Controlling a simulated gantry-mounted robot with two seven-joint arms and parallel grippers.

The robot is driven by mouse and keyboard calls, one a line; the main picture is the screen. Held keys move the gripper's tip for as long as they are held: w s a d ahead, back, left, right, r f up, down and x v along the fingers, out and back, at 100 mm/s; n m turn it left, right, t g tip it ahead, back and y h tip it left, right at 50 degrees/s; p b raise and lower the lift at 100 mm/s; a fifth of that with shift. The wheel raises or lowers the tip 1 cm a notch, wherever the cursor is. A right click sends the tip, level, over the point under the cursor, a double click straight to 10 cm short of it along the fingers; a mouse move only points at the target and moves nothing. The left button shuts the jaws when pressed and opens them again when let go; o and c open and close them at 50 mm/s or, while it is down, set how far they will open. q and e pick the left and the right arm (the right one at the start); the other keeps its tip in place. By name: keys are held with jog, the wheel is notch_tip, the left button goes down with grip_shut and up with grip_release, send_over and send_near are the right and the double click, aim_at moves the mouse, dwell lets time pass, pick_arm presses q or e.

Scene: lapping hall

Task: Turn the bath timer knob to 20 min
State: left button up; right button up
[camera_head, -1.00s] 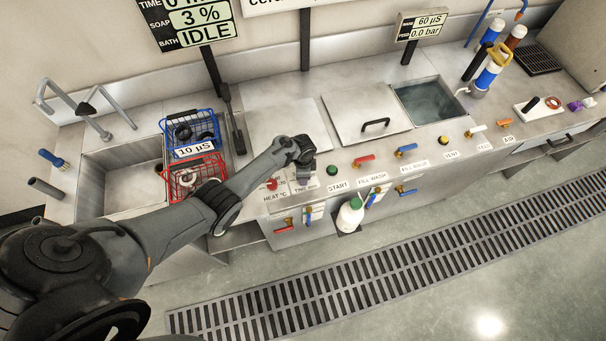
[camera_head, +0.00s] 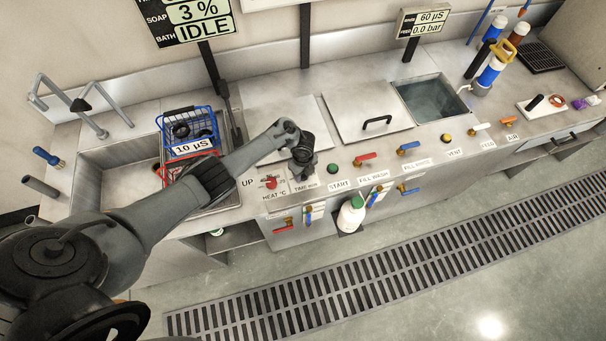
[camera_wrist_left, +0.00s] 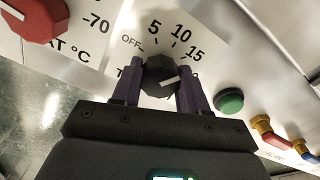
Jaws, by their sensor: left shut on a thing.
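The bath timer knob (camera_wrist_left: 160,76) is dark and round, with a white pointer line, on a white dial plate. The plate reads OFF, 5, 10 and 15 in the left wrist view; a further label is partly hidden behind the right finger. The white line points right, past the 15, toward that finger. My left gripper (camera_wrist_left: 158,88) is shut on the knob, one purple finger on each side. In the head view, my left gripper (camera_head: 304,178) is over the TIME label and hides the knob. My right gripper is not in view.
The red heat knob (camera_wrist_left: 36,18) is left of the timer in the wrist view. The green start button (camera_wrist_left: 229,101) is close on its right. In the head view, the blue basket (camera_head: 203,122) stands behind my arm. A display (camera_head: 195,15) reads BATH IDLE.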

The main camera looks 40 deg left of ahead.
pick_arm(q)
jog(key=m+b, duration=0.3)
jog(key=m, duration=0.2)
jog(key=shift+f, duration=0.15)
jog(key=shift+m+b, duration=1.25)
jog(key=shift+m, duration=0.75)
jog(key=o, duration=1.1)
jog(key=shift+c, duration=0.2)
jog(key=shift+r, duration=0.2)
notch_tip(320, 180, up, 10)
jog(key=p, duration=0.3)
jog(key=shift+f, duration=0.25)
jog(key=shift+r+p, duration=0.5)
jog(key=shift+r, duration=0.15)
